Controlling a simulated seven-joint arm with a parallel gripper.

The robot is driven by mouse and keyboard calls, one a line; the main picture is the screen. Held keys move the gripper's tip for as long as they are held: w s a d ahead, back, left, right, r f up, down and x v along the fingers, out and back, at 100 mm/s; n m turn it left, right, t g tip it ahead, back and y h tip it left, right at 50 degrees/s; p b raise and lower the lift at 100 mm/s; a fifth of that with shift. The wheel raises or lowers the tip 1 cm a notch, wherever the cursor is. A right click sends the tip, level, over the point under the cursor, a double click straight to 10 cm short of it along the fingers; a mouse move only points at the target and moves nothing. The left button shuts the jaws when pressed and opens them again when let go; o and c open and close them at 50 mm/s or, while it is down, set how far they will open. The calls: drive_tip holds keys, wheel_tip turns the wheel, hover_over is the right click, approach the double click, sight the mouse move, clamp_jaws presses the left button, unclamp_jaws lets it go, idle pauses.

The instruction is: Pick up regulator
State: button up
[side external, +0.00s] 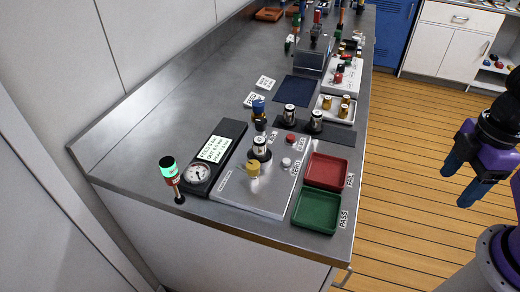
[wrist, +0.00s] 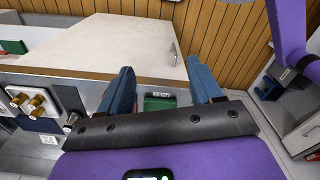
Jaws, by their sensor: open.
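No piece is labelled as the regulator, and I cannot tell for sure which one it is. Brass fittings (side external: 345,108) sit in a small white tray (side external: 339,118) near the bench's right edge; similar brass fittings (wrist: 37,103) show at the left of the wrist view. My gripper (side external: 462,182) is off the bench's right side, over the floor, open and empty. In the wrist view its two blue fingers (wrist: 160,82) are wide apart, with nothing between them.
A red tray (side external: 327,171) and a green tray (side external: 316,211) lie at the bench's front right. Small black-and-white cylinders (side external: 290,113) stand near the white tray. The bench's left middle is clear.

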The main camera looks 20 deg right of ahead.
drive_tip(key=w+a+f+m+y, duration=0.1)
drive_tip(key=w+a+f+y, duration=0.2)
drive_tip(key=a, duration=0.6)
drive_tip(key=m+t+y, duration=0.3)
drive_tip(key=m+t, duration=0.3)
drive_tip(key=t, duration=0.5)
approach(265, 145)
drive_tip(key=shift+t, duration=0.3)
drive_tip(key=shift+s+f+x, duration=0.1)
drive_tip(key=shift+f+x, duration=0.15)
drive_tip(key=shift+x, duration=0.85)
drive_tip(key=shift+s+f+x, duration=0.15)
drive_tip(key=shift+f+x, duration=0.1)
drive_tip(key=shift+x, duration=0.85)
drive_tip(key=shift+s+f+x, duration=0.1)
drive_tip(key=shift+f+x, duration=0.1)
drive_tip(key=shift+x, duration=0.9)
drive_tip(key=shift+r+x, duration=0.15)
drive_tip(key=shift+x, duration=1.15)
drive_tip(key=shift+r+x, duration=0.2)
drive_tip(key=shift+x, duration=1.1)
drive_tip(key=shift+w, duration=0.15)
drive_tip(key=shift+r, duration=0.1)
clamp_jaws()
